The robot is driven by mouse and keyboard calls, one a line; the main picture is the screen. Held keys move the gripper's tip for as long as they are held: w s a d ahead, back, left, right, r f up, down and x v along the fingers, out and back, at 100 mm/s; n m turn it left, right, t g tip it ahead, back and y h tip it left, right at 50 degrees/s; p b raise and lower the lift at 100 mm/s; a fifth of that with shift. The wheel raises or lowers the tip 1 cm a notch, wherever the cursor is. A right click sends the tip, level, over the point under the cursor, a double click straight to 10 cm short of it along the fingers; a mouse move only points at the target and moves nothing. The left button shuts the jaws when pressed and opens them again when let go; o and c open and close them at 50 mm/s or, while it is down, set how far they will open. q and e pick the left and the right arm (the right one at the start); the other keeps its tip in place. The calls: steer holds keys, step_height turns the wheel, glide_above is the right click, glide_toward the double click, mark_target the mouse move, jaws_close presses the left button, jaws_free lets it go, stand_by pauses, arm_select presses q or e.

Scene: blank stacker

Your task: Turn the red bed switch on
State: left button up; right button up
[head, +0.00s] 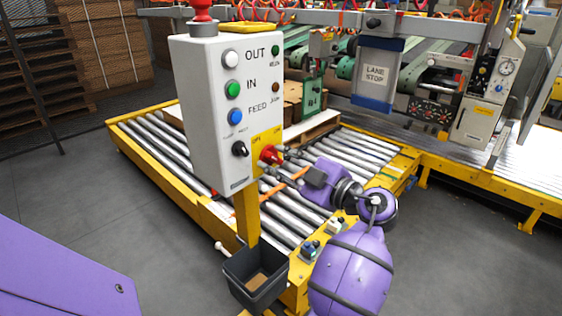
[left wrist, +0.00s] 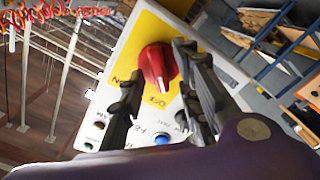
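The red bed switch (head: 271,155) is a rotary knob on a yellow plate (head: 261,138), low on the right side of the white control box (head: 204,120). In the left wrist view the red knob (left wrist: 155,62) shows close up, with a pale mark at its lower end. My left gripper (head: 284,164) is at the switch in the head view. In the left wrist view its two dark fingers are spread, one on each side of the knob. The right finger looks very near the knob; I cannot tell if it touches. My right gripper is not in view.
The box's front has white, green and blue buttons and a black knob (head: 240,149); a red knob tops it. A yellow post carries the box, with a black bin (head: 256,280) below. A roller conveyor (head: 165,148) lies behind. The grey floor at left is mostly clear.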

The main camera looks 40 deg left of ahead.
arm_select(q)
jaws_close()
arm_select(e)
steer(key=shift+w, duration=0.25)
